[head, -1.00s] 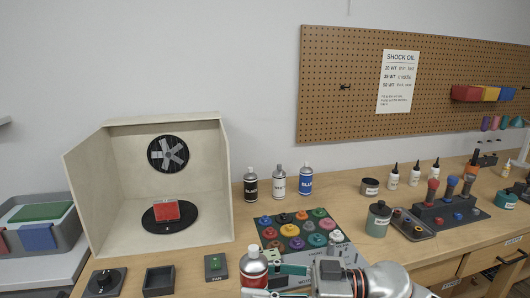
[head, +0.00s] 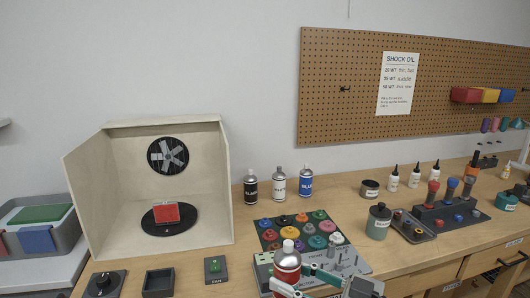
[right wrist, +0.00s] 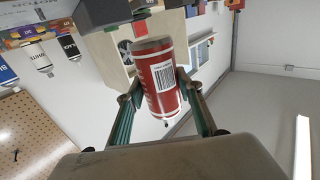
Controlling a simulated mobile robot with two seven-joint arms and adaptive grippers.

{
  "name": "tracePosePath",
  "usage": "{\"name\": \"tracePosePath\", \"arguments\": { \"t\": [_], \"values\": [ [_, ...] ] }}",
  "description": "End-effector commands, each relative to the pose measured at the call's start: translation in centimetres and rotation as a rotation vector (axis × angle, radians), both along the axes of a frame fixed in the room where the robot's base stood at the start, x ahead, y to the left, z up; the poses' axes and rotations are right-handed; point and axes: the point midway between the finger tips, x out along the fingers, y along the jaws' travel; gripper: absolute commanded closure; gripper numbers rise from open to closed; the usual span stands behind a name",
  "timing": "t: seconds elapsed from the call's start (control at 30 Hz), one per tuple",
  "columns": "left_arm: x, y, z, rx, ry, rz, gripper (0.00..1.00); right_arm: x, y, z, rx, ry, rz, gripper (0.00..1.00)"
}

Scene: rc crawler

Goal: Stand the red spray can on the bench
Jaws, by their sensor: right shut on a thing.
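The red spray can (head: 287,261), with a silver top and white cap, is upright in the lower middle of the head view. My right gripper (head: 290,285) is shut around its lower body. In the right wrist view the can (right wrist: 160,78) sits between the two fingers of my right gripper (right wrist: 158,88), its barcode showing. That view is upside down, with the nozzle pointing down in the picture. The fingers partly hide the can's lower part in the head view, and I cannot tell whether its base touches the bench (head: 215,250). My left gripper is not in view.
Black, white and blue spray cans (head: 279,183) stand in a row behind. A parts board (head: 264,233) with colourful pieces lies just behind the red can. A spray booth (head: 90,200) with a red piece on a turntable stands left. A small black tray (head: 158,281) and green switch box (head: 215,268) are in front.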

Motion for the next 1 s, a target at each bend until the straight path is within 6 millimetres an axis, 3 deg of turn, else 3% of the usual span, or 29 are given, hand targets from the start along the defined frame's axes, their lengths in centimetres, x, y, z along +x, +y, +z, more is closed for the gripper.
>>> {"name": "tracePosePath", "arguments": {
  "t": [1.0],
  "values": [
    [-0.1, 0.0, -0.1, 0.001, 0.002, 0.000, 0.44, -0.5, -12.7, -5.1, 0.004, 0.010, -0.544, 0.90]
  ]
}}
